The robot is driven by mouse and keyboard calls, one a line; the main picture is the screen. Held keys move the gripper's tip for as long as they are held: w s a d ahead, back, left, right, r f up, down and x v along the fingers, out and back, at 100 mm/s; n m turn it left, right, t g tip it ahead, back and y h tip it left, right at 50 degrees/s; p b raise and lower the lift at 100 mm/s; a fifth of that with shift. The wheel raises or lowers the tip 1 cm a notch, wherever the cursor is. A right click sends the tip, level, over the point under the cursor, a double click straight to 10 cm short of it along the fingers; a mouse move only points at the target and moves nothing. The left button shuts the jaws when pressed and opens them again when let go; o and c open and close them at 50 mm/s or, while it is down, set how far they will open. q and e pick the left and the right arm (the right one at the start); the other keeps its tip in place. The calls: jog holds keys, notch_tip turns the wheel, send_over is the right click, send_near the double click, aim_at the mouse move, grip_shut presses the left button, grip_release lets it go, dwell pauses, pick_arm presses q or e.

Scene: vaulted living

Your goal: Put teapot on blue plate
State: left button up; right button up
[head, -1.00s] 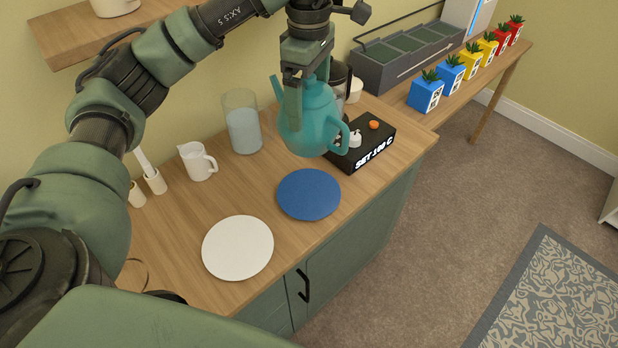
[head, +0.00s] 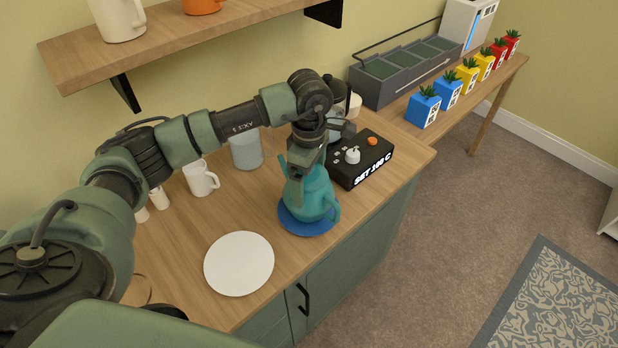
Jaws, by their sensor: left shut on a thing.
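The teal teapot (head: 318,199) is over the blue plate (head: 300,228) on the wooden counter. It looks upright and at plate level, with the plate's rim showing around its base; I cannot tell for certain whether it touches. My left gripper (head: 303,172) comes down from above and is shut on the teapot's top. The gripper and wrist hide the lid and part of the body. The spout points up at the back left and the handle is at the front right. My right gripper is not in view.
A white plate (head: 239,264) lies in front left of the blue plate. A black control box (head: 362,160) stands close behind on the right. A shelf (head: 180,38) overhangs the back.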

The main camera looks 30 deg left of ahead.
pick_arm(q)
jog(key=shift+w+f, duration=0.1)
jog(key=shift+f, duration=0.2)
